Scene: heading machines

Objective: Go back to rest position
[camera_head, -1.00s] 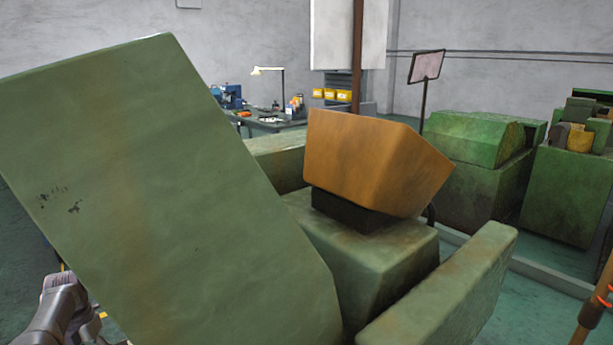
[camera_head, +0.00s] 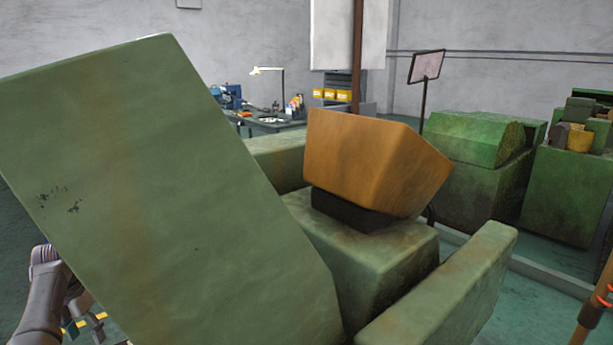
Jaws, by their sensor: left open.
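My left arm shows at the lower left edge, beside the big green machine cover. My left gripper (camera_head: 86,326) is low by the cover's lower left edge, partly hidden by it. It is open, and I see nothing held in it. My right gripper is out of view. No object of the task shows in either hand.
The large tilted green cover (camera_head: 150,190) fills the left and middle. Behind it are an orange-brown block (camera_head: 370,165) on a green machine body (camera_head: 375,265). Green machines (camera_head: 480,150) stand at right. A workbench (camera_head: 265,124) with a lamp is at the back.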

